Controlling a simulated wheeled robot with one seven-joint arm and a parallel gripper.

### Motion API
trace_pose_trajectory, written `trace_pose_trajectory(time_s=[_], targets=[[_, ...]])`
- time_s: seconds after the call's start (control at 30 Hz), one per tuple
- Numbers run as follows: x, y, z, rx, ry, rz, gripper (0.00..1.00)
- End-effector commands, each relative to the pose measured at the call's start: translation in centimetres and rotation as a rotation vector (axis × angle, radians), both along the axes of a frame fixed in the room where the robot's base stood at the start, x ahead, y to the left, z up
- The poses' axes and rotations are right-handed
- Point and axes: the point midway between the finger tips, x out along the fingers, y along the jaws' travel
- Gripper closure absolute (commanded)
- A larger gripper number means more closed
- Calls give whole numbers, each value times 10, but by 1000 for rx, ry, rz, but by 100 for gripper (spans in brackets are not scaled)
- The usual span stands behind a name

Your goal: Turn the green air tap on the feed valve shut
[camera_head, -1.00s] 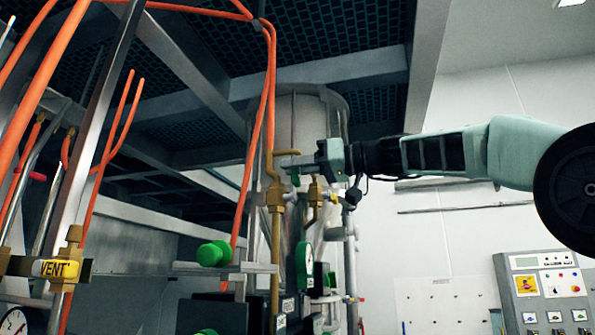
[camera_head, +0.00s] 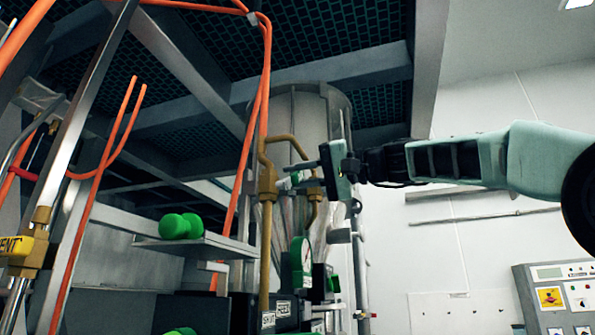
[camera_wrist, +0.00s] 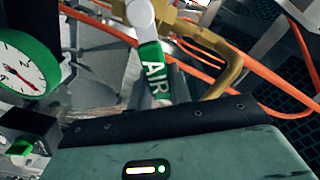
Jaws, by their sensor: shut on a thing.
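The green air tap is a lever with a green and white sleeve marked AIR (camera_wrist: 153,70) in the wrist view. It hangs from a brass fitting, and its lower end is hidden behind my gripper's body. In the head view my gripper (camera_head: 306,173) reaches in from the right, tilted, beside the brass pipe (camera_head: 267,190) of the feed valve. It is shut on the tap, which shows only as a small green patch between the fingers. The exact contact is hidden.
A green-rimmed gauge (camera_wrist: 22,68) is left of the tap, and also shows below my gripper (camera_head: 302,262). Orange hoses (camera_head: 255,130) run left of the valve. A shelf (camera_head: 200,244) with a green knob (camera_head: 180,226) juts out lower left. Open room lies right, before the wall.

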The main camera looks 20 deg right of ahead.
Motion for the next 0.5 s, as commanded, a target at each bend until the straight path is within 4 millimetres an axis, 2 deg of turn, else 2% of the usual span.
trace_pose_trajectory(time_s=[0.5], targets=[[10,-8,-28,266,363,-3,100]])
